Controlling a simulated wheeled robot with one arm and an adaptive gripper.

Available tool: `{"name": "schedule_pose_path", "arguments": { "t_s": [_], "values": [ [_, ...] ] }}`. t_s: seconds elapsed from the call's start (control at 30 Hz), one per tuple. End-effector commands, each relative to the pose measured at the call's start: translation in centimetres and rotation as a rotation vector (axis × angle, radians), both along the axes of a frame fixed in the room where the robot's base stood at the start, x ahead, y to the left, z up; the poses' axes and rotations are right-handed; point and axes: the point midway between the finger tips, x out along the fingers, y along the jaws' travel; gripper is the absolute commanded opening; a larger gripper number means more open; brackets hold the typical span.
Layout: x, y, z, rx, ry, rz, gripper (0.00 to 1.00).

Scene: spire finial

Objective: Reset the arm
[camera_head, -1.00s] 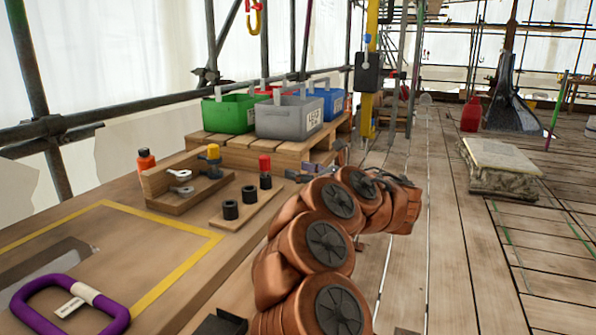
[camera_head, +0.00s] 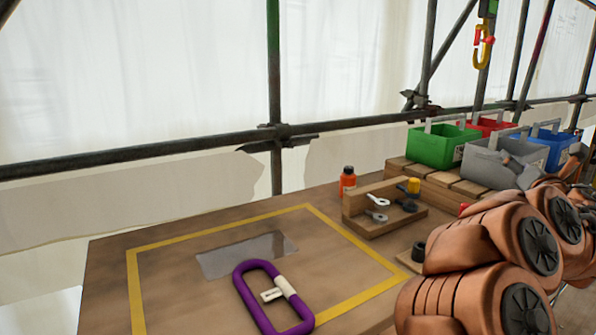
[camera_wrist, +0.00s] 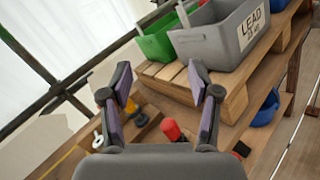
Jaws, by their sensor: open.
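My gripper (camera_wrist: 163,98) is open in the wrist view, with nothing between its two fingers. It hangs over the workbench, pointing toward the wooden pallet stand (camera_wrist: 175,80) and the bins. My copper-coloured arm fills the lower right of the head view, and in that view my gripper cannot be made out clearly. A red-topped dark piece (camera_wrist: 172,130) stands below and between the fingers, apart from them.
A purple sling (camera_head: 246,290) lies inside the yellow outline on the workbench (camera_head: 110,262). An orange bottle (camera_head: 347,182) and a wooden tool rack (camera_head: 365,225) stand behind it. Green (camera_head: 440,150), grey (camera_head: 488,165), red and blue bins sit on the pallet stand.

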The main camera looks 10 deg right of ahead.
Motion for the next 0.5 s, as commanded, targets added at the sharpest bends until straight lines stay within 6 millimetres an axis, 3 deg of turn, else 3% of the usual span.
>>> {"name": "schedule_pose_path", "arguments": {
  "t_s": [0.03,0.2,0.3,0.5],
  "values": [
    [0.2,0.5,2.4,0.056,-0.035,-0.033,0.62],
    [-0.5,1.1,6.0,0.29,-0.163,-0.166,0.62],
    [-1.3,1.8,7.2,0.443,-0.236,-0.238,0.62],
    [-2.9,4.3,7.6,0.774,-0.366,-0.38,0.62]
  ]
}}
